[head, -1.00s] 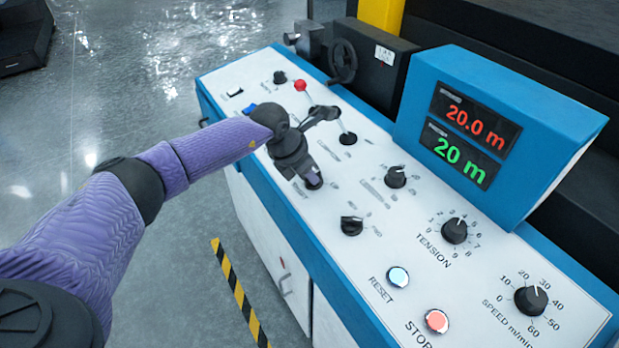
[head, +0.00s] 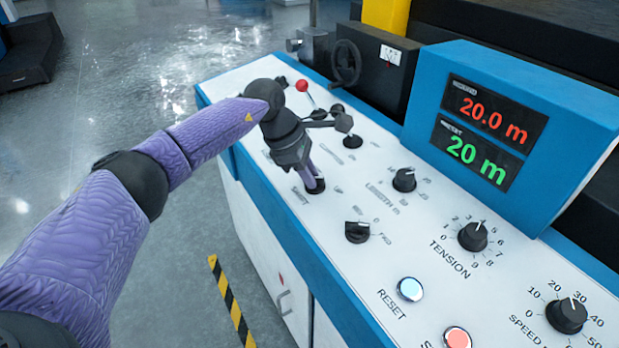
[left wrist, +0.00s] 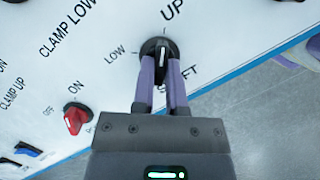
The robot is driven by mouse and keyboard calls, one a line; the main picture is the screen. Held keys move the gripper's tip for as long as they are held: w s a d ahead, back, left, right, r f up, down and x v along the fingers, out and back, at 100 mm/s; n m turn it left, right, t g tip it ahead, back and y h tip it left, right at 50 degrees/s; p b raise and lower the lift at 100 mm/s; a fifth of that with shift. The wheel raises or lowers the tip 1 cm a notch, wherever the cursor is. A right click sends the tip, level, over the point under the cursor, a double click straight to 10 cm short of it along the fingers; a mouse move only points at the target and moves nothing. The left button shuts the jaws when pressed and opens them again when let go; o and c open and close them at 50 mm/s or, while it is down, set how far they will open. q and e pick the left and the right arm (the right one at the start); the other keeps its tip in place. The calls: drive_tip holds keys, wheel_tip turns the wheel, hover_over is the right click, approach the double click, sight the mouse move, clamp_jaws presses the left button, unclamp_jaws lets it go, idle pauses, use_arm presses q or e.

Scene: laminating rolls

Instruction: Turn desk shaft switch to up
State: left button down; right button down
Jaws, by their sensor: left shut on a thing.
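The shaft switch (left wrist: 158,47) is a black round knob with a white pointer line on the white panel. It sits between the LOW and UP labels in the left wrist view. The pointer line runs nearly straight up the picture, its upper end towards the UP side. The SHAFT label is partly covered by my fingers. My left gripper (left wrist: 160,68) is shut on the knob, one purple finger on each side. In the head view my left gripper (head: 314,183) comes down on the knob from above. My right gripper is out of view.
A lever with a red ball (head: 302,86) stands behind my left gripper. A black selector (head: 357,232), a length knob (head: 404,180) and a tension knob (head: 473,236) are nearby on the panel. A red switch (left wrist: 76,118) lies left of the fingers. A blue display box (head: 490,125) rises behind.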

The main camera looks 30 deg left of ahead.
use_arm(q)
drive_tip(key=shift+s+f+m, duration=0.1)
drive_tip(key=shift+f+m, duration=0.2)
drive_tip(key=shift+f, duration=0.05)
idle(0.3)
drive_tip(key=c, duration=0.7)
unclamp_jaws()
drive_tip(key=shift+o, duration=0.2)
drive_tip(key=shift+s+r, duration=0.15)
